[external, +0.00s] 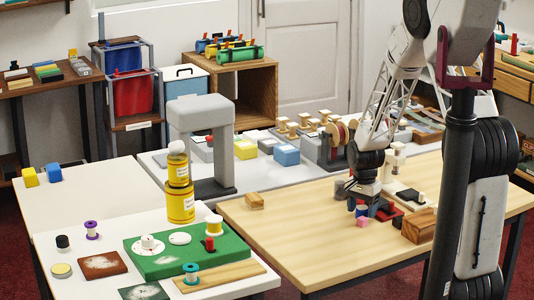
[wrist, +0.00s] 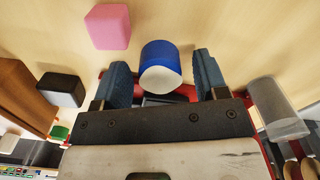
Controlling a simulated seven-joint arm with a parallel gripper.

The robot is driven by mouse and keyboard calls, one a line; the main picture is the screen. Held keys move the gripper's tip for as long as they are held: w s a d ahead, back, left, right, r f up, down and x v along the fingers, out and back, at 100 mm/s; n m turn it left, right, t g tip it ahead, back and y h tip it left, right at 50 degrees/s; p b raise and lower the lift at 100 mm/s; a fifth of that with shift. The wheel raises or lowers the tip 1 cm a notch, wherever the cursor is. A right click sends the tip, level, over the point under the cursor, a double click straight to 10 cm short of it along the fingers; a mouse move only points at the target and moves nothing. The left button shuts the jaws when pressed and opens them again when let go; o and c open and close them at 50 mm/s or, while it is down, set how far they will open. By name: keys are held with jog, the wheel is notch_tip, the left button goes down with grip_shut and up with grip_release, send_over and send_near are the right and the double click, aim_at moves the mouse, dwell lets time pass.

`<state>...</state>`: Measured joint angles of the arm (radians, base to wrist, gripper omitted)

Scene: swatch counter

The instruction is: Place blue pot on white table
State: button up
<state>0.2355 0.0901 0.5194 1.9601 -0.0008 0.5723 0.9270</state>
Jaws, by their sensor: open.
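The blue pot (wrist: 158,54), a small cylinder with a blue side and a white end, shows in the wrist view between the two fingers of my gripper (wrist: 161,66), with a gap on each side. In the external view the blue pot (external: 361,211) is small and partly hidden below my gripper (external: 362,203), over the wooden table (external: 300,245). My gripper is open and holds nothing. The white table (external: 88,203) is at the left of the external view, with its nearer part carrying several things.
A pink block (wrist: 108,26) lies near the pot. A black-topped block (wrist: 62,90) and a grey translucent cylinder (wrist: 277,108) flank my gripper. The white table's middle is bare.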

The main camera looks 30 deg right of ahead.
aim_at(362, 210)
notch_tip(362, 210, up, 12)
jog(key=shift+f, duration=0.15)
dwell(0.4)
dwell(0.6)
jog(key=s+a+r+n+t, duration=0.1)
jog(key=s+a+r+n, duration=0.7)
jog(key=s+r, duration=0.7)
jog(key=s+a+r+n, duration=0.2)
jog(key=s+a, duration=0.1)
jog(key=s, duration=0.6)
jog(key=s+a+r+n+t, duration=0.1)
jog(key=s+a+n, duration=0.2)
jog(key=s, duration=0.6)
jog(key=shift+a+r+t, duration=0.3)
jog(key=shift+r, duration=0.1)
